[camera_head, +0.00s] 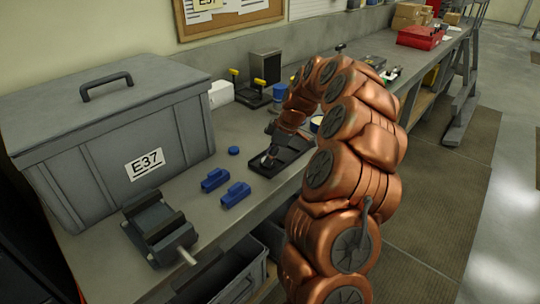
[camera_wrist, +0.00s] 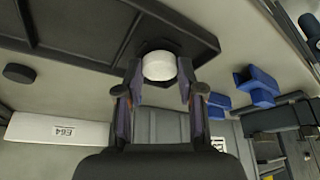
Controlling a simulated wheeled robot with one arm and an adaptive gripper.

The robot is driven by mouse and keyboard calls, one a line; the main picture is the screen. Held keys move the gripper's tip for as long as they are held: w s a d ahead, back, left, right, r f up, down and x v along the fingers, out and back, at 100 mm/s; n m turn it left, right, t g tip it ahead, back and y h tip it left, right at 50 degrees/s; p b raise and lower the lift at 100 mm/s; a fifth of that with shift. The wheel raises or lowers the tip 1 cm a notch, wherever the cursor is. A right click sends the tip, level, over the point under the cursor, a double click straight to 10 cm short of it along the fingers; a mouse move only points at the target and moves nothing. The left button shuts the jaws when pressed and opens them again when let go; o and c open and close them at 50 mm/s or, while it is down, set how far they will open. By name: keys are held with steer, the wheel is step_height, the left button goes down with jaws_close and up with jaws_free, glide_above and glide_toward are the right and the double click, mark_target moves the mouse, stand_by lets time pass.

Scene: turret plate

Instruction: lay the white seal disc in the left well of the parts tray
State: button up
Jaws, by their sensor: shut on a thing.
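The white seal disc (camera_wrist: 159,66) is between the two fingertips of my gripper (camera_wrist: 160,82) in the wrist view. The gripper is shut on it. The dark parts tray (camera_wrist: 85,38) fills the top of that view, with raised rims and a divider. The disc overlaps the tray's edge in the picture; I cannot tell whether it touches the tray. In the head view my gripper (camera_head: 269,156) is low at the left part of the black tray (camera_head: 290,163). My arm hides part of the tray there, and the disc is hard to make out.
Two blue blocks (camera_head: 236,195) and a blue round piece (camera_head: 233,150) lie left of the tray. A grey vise (camera_head: 158,228) stands at the bench's front left. A large grey lidded case (camera_head: 110,140) marked E37 stands behind.

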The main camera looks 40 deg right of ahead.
steer(key=shift+f+b, duration=0.3)
steer(key=shift+b, duration=0.35)
stand_by(0.6)
stand_by(0.4)
steer(key=o, duration=0.9)
steer(key=v, duration=1.2)
